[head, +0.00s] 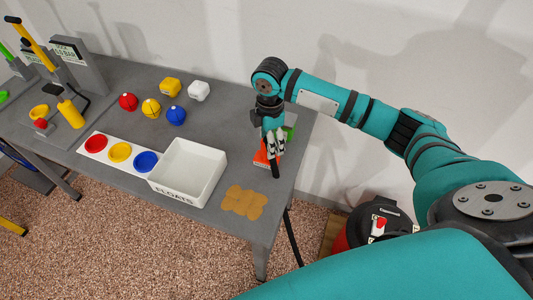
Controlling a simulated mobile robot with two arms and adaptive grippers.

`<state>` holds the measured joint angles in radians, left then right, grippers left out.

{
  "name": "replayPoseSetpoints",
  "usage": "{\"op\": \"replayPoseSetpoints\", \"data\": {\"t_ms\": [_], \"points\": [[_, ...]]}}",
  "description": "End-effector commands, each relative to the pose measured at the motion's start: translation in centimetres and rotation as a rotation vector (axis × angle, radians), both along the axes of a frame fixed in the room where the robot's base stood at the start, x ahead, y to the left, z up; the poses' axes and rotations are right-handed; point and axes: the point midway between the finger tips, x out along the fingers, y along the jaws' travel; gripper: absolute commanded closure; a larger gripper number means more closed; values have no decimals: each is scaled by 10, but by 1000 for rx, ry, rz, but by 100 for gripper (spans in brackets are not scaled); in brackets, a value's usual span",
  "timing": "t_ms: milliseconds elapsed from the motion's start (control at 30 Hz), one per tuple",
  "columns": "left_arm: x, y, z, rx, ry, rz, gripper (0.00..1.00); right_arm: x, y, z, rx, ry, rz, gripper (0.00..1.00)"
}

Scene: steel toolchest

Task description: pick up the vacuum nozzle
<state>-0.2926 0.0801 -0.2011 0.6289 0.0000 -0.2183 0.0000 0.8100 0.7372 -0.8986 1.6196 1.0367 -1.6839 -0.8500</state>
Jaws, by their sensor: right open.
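My right gripper (275,143) hangs down over the right end of the grey table, its fingers apart. A slim black piece (275,168) shows just below its fingertips, over or on the table; it may be the vacuum nozzle, but I cannot tell for sure. I cannot tell whether the fingers touch it. A red and black vacuum (380,222) stands on the floor at the lower right, partly hidden by my right arm. My left gripper is not in view.
Orange (261,158) and green (290,132) items lie right beside the right gripper. A white bin (206,159) marked FLOATS and tan patches (240,202) are nearby on the table. Several coloured floats (151,108) lie further left. The wall is close behind.

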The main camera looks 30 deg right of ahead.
Motion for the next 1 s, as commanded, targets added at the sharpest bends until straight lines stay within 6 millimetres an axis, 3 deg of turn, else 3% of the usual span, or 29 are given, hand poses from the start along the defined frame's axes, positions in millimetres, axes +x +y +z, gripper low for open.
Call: {"op": "replayPoseSetpoints", "data": {"t_ms": [133, 400, 667, 1000], "points": [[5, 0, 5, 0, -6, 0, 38, 1, 3, -12, 1, 4, 0, 41], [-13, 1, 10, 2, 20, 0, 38, 4, 6, -49, -1, 1, -1, 41], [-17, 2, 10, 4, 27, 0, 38, 4, 6, -53, -1, 0, 1, 41], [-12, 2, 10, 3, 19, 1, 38, 4, 6, -52, -1, 0, 0, 83]]}}
